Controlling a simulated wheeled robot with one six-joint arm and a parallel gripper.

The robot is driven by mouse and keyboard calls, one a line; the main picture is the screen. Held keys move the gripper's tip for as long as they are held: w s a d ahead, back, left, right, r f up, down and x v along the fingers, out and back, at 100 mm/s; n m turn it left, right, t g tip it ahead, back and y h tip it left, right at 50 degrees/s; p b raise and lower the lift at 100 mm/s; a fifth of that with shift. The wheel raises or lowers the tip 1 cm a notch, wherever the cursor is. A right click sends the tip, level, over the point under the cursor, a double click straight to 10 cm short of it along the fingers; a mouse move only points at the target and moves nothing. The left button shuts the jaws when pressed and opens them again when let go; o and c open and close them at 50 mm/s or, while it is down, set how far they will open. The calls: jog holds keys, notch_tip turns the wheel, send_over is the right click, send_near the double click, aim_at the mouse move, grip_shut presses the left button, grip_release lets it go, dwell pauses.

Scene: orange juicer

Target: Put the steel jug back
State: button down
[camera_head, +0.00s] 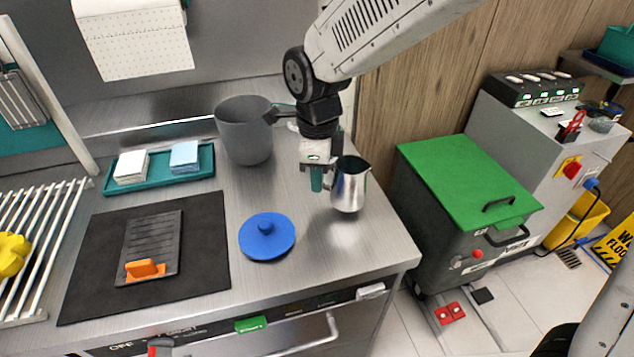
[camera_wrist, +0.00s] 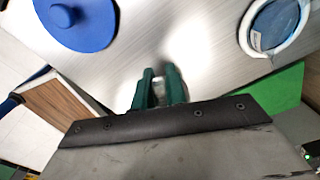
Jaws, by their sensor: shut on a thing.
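The steel jug (camera_head: 349,188) is upright above or on the right part of the steel worktop, near its right edge. I cannot tell whether its base touches the surface. My gripper (camera_head: 317,180) points down just left of the jug, its teal fingers shut at the handle side. The handle is mostly hidden by the fingers.
A blue lid (camera_head: 267,237) lies left of the jug; a grey pot (camera_head: 245,130) stands behind. A teal tray (camera_head: 160,169) and a black mat (camera_head: 100,260) with a grater lie left. A green-topped bin (camera_head: 465,180) stands right. Worktop in front of the jug is clear.

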jog(key=shift+f, duration=1.1)
jog(key=shift+f, duration=0.15)
jog(key=c, duration=1.4)
grip_release()
jog(key=shift+c, duration=0.2)
